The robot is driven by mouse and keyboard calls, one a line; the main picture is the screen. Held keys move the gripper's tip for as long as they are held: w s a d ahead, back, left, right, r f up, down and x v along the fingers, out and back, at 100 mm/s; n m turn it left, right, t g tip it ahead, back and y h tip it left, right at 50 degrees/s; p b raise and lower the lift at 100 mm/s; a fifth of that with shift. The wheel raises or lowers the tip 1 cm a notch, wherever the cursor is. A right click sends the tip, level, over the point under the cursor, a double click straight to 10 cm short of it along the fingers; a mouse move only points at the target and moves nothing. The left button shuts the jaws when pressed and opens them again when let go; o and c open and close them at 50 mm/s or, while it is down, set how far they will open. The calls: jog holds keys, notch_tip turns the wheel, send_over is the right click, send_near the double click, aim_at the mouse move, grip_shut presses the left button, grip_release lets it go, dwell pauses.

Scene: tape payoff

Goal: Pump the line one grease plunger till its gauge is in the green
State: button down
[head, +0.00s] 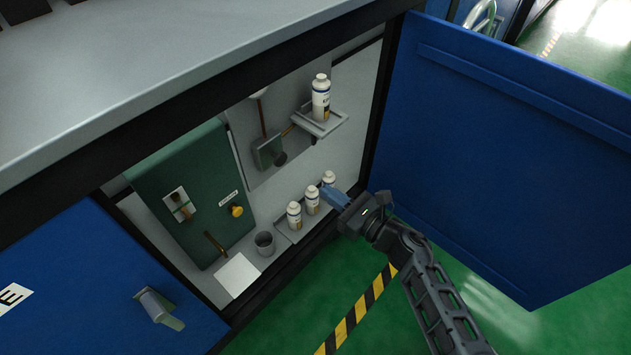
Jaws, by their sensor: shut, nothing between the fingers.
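A small grey-green block (265,151) with a dark round knob (280,158) is on the cabinet's back wall. A reddish stem rises from it to a round white part (259,93), perhaps the gauge, cut off by the cabinet's top edge; no reading or green zone shows. I cannot tell for certain which part is the line one plunger. My gripper (327,190) is shut and empty, in the cabinet opening at the right, in front of the bottles on the low shelf. It is apart from the block, lower and to its right.
A green box (190,190) with a yellow knob (237,210) stands left. A bottle (321,97) is on the upper bracket (318,123); several bottles (294,215) line the low shelf beside a grey cup (264,243). The open blue door (500,160) bounds the right.

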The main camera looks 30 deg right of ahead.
aim_at(282, 160)
jog(key=b+x, duration=0.3)
jog(key=x, duration=1)
jog(key=shift+f+b, duration=0.1)
jog(key=shift+b, duration=0.2)
jog(key=shift+b+x, duration=0.95)
jog(key=shift+x, duration=0.25)
jog(key=shift+w, duration=0.1)
